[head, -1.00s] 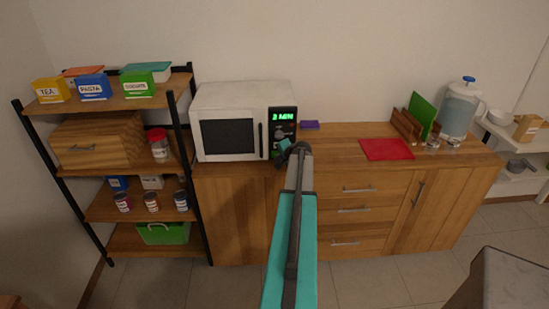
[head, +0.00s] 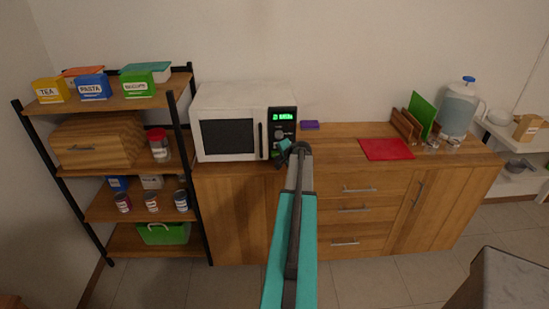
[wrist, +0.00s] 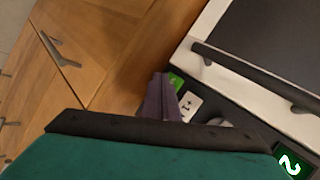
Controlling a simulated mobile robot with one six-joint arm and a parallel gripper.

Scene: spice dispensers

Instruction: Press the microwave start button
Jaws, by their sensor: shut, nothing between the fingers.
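The white microwave (head: 245,95) stands on the wooden cabinet, its door closed and its green display (head: 284,117) lit at the top of the dark control panel. The display also shows in the wrist view (wrist: 293,160). A green button (wrist: 176,80) sits at the panel's lower end, beside a white button marked with a plus (wrist: 190,104). My gripper (head: 282,150) is at the lower part of the panel and hides the buttons in the head view. In the wrist view its shut, empty fingers (wrist: 160,98) are right beside the green button and overlap its edge; I cannot tell whether they touch it.
The dark microwave door handle (head: 261,140) is just left of the panel. A purple item (head: 309,125) and a red mat (head: 387,149) lie on the cabinet top to the right. A shelf (head: 100,212) with boxes and jars stands at the left.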

